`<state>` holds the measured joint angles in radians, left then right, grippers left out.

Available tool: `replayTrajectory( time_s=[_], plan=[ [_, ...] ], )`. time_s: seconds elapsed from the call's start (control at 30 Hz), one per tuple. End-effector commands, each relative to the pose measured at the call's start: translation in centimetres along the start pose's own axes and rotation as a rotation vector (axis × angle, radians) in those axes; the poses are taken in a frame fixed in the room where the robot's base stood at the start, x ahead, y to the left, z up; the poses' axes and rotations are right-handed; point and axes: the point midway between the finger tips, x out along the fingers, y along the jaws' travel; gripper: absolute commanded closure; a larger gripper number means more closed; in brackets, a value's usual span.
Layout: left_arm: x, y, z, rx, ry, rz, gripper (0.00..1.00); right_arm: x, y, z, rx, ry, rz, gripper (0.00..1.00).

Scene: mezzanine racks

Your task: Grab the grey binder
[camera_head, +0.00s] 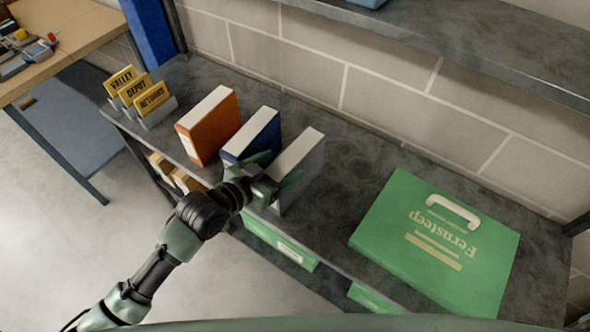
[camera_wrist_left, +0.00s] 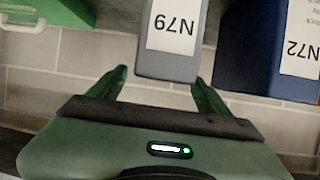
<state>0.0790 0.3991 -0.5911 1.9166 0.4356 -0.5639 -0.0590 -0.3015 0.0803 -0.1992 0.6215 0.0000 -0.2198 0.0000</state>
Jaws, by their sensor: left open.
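The grey binder (camera_head: 300,151) stands upright on the dark shelf, to the right of a blue binder (camera_head: 257,132). My left gripper (camera_head: 275,170) is open at the front of the grey binder. In the left wrist view, the grey binder (camera_wrist_left: 170,62) shows its spine with a white label reading N79. The two fingers (camera_wrist_left: 162,82) point at it, one on each side of its near end, with wall visible beside them. I cannot tell whether they touch it. My right gripper is not in view.
An orange binder (camera_head: 208,125) stands left of the blue one, and yellow signs (camera_head: 139,92) stand farther left. A green case (camera_head: 436,245) lies flat on the right. Bare shelf (camera_head: 345,190) separates the grey binder from the case. A brick wall is behind.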

Motion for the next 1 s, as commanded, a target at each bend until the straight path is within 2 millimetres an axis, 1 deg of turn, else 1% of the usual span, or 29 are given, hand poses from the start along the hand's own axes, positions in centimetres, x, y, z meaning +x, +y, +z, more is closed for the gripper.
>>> replayTrajectory(
  time_s=[0.03,0.13,0.2,0.3,0.57,0.6,0.67,0.7,0.77,0.8,0.87,1.0],
  plan=[
    [0.7,0.0,-0.3,-0.002,0.0,0.0,0.22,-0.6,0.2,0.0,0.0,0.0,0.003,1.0],
    [2.1,0.0,-0.1,-0.002,-0.001,0.0,0.22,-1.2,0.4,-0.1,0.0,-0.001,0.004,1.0],
    [3.0,0.0,0.0,-0.001,0.0,0.0,0.22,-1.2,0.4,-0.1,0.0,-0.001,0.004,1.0],
    [3.9,0.0,0.1,-0.001,0.0,-0.001,0.22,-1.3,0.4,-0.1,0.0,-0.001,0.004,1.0],
    [4.2,0.0,0.2,0.0,0.0,-0.001,0.22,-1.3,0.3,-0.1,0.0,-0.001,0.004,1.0],
    [4.1,0.0,0.2,0.0,0.0,-0.001,0.27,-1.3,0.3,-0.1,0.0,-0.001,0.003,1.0],
    [4.1,0.0,0.2,0.0,0.0,-0.001,0.44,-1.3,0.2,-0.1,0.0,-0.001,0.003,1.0],
    [4.1,0.0,0.2,0.0,0.0,-0.001,0.55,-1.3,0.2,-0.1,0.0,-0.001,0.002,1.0],
    [4.1,0.0,0.2,0.0,0.0,-0.001,0.72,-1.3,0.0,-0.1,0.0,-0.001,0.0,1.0],
    [4.1,0.0,0.2,0.0,0.0,-0.001,0.83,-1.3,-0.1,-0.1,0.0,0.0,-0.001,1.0],
    [4.1,0.0,0.2,0.0,-0.001,-0.001,1.0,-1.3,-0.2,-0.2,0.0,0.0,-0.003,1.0],
    [4.1,0.0,0.0,0.0,0.004,-0.001,1.0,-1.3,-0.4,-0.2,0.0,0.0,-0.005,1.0]
  ],
)
